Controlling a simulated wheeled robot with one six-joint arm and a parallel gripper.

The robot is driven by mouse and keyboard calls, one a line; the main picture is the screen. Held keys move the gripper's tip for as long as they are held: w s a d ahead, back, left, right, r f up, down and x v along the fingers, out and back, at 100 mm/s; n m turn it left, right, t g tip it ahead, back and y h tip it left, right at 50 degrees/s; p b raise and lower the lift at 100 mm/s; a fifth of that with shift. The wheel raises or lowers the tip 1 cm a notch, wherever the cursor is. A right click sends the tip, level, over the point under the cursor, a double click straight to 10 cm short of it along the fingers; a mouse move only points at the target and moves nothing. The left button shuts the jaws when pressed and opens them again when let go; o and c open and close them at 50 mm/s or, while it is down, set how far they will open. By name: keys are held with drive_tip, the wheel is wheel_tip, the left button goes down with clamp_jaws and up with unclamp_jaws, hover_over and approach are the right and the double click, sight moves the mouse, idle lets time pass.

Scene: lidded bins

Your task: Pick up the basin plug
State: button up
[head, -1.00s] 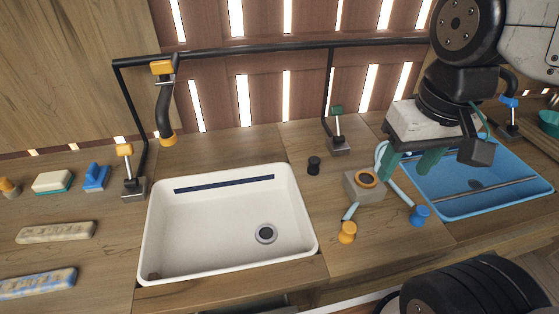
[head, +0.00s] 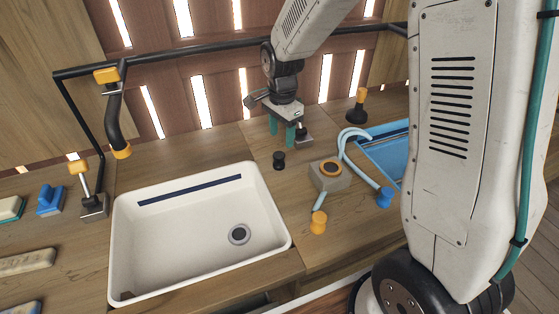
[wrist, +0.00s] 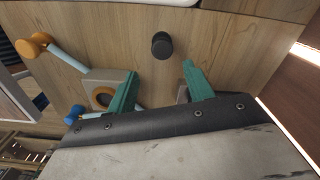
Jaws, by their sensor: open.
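The basin plug, a small black knobbed piece (head: 279,160), stands on the wooden counter just right of the white basin's back corner. It also shows in the wrist view as a dark round piece (wrist: 162,45). My gripper (head: 281,140) points down with its two teal fingers apart and empty, above the counter, close to the plug and slightly behind it in the head view. In the wrist view the plug lies just beyond the gap between the fingertips (wrist: 160,75). The white basin (head: 125,225) has a round grey drain (head: 239,234).
A grey block with an orange ring (head: 330,175) stands right of the plug, with pale blue hoses and orange (head: 318,222) and blue (head: 384,197) knobs. A lever base (head: 304,138) stands beside my gripper, partly hidden. A blue basin (head: 380,150) is partly behind my arm.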

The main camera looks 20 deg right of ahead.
sight(280, 154)
drive_tip(key=shift+w+f, duration=0.25)
drive_tip(key=shift+f, duration=0.25)
drive_tip(key=f, duration=0.7)
drive_tip(key=shift+a+f, duration=0.2)
drive_tip(key=shift+f, duration=0.2)
drive_tip(key=c, duration=1)
